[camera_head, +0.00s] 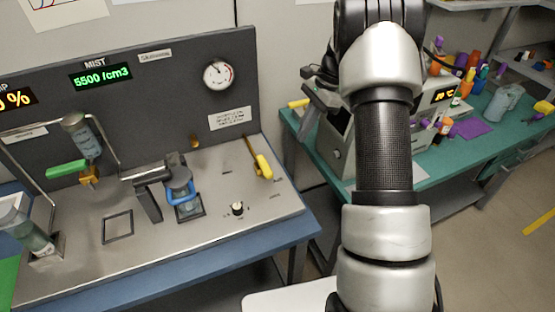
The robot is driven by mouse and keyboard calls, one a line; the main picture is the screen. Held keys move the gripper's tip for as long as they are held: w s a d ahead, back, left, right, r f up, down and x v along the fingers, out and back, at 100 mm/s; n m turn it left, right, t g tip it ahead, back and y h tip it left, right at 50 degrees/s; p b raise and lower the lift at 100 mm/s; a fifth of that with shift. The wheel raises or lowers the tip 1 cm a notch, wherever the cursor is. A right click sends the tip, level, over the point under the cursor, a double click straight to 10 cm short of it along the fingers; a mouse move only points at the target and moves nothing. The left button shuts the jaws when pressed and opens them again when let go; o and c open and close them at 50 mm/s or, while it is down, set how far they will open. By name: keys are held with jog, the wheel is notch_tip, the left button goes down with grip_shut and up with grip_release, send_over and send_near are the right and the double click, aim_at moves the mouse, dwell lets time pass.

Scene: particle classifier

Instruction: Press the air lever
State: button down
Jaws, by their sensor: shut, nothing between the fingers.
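A lever with a yellow grip (264,167) stands at the right end of the metal bench panel. Its thin brass-coloured arm slopes up and left from the grip. I take it to be the air lever, but the small print beside it is too small to read. My arm rises in front of the camera at right, clear of the panel in the picture. I cannot make out my gripper; the end of the arm is hidden or out of view.
A jar in a blue clamp (180,192) and a green handle (66,168) stand further left. A round gauge (219,76) is on the backboard. A teal table (400,178) with instruments stands at right.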

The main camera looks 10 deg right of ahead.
aim_at(265, 168)
jog(key=a+f, duration=0.2)
jog(key=f, duration=0.1)
jog(key=s+a+f, duration=0.1)
jog(key=a+f, duration=0.4)
jog(key=f, duration=0.1)
jog(key=shift+s+a+f, duration=0.1)
jog(key=shift+s+a, duration=0.15)
jog(key=shift+a, duration=0.05)
